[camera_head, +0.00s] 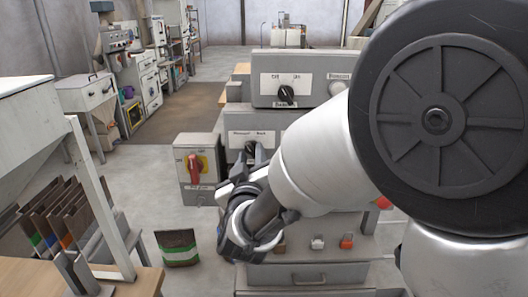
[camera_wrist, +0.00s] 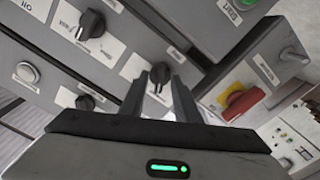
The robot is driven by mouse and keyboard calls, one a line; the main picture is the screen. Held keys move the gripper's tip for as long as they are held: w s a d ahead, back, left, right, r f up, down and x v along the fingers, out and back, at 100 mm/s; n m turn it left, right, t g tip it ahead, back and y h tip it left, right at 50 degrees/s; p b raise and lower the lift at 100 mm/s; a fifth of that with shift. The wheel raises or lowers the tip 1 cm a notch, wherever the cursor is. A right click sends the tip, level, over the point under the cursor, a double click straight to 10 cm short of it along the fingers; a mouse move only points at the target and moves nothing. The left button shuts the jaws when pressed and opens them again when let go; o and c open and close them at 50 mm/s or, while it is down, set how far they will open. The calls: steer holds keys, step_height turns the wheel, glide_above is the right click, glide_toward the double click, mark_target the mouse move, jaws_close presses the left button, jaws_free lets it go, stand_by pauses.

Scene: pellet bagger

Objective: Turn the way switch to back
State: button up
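The way switch is a black knob (camera_head: 250,148) on a grey panel, with a label above it that seems to read Forward and Back. In the head view my gripper (camera_head: 254,160) is in front of it and partly hides it. In the wrist view the knob (camera_wrist: 160,72) shows between the tips of my two dark fingers (camera_wrist: 160,80), which stand apart. I cannot tell whether they touch the knob. Its pointer direction is too small and covered to read.
A red rotary switch on a yellow plate (camera_head: 195,166) sits on a box left of the panel. An Off/On knob (camera_head: 286,94) is on the panel above. A white and orange button (camera_head: 346,241) are below. A green-striped bag (camera_head: 178,247) stands on the floor.

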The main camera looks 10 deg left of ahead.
jaws_close()
steer(key=shift+f+m+b, duration=0.1)
steer(key=shift+m+b, duration=0.2)
steer(key=shift+b, duration=0.15)
steer(key=shift+m+b, duration=0.6)
steer(key=shift+b, duration=0.15)
steer(key=m+b, duration=0.4)
steer(key=b, duration=0.1)
steer(key=shift+f, duration=0.1)
steer(key=m+b, duration=0.4)
steer(key=shift+m, duration=0.4)
steer(key=shift+r+m+b, duration=0.25)
steer(key=shift+m+b, duration=0.45)
steer(key=shift+b, duration=0.05)
